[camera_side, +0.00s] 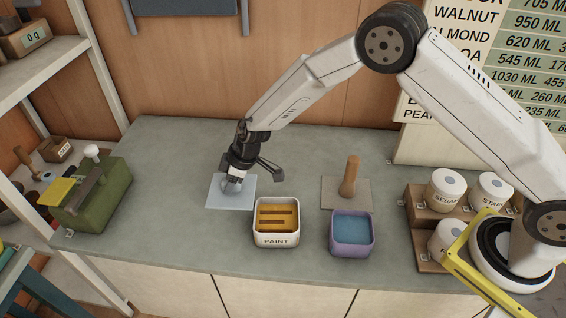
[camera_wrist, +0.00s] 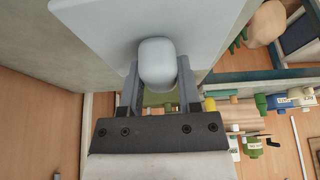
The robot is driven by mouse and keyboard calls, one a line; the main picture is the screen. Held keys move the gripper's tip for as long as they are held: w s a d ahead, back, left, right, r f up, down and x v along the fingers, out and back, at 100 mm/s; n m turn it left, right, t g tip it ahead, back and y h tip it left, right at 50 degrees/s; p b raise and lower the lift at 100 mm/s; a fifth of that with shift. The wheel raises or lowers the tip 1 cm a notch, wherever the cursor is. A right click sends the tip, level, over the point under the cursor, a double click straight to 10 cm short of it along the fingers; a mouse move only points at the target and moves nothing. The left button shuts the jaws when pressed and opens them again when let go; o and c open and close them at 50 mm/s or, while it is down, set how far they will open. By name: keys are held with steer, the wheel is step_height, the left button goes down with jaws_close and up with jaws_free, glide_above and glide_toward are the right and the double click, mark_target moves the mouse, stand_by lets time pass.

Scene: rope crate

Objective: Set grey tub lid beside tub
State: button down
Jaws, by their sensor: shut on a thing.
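The grey lid (camera_side: 216,197) is a pale square plate with a rounded knob (camera_wrist: 157,64). My gripper (camera_side: 232,184) points down over the lid's middle. In the wrist view its fingers (camera_wrist: 158,88) are shut on the knob, one on each side. The plate (camera_wrist: 98,28) fills the upper middle there. I cannot tell whether the lid touches the counter. The PAINT tub is uncovered, showing orange-brown contents with darker bars.
A purple tub (camera_side: 352,248) with blue contents stands right of the PAINT tub. Behind it lies a brownish plate (camera_side: 332,194) with an upright wooden handle (camera_side: 349,176). A green toolbox (camera_side: 98,203) is far left; white canisters (camera_side: 446,190) are right. The counter's left middle (camera_side: 165,200) is clear.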

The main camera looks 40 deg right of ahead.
steer(key=shift+w+a+f, duration=0.2)
steer(key=shift+w+f, duration=0.3)
steer(key=shift+w+a+f, duration=0.15)
steer(key=shift+w+f, duration=0.3)
steer(key=shift+f, duration=0.15)
steer(key=shift+f, duration=2.85)
steer(key=shift+f, duration=0.5)
steer(key=shift+c, duration=1.1)
jaws_free()
steer(key=shift+r, duration=0.15)
steer(key=shift+v, duration=3.75)
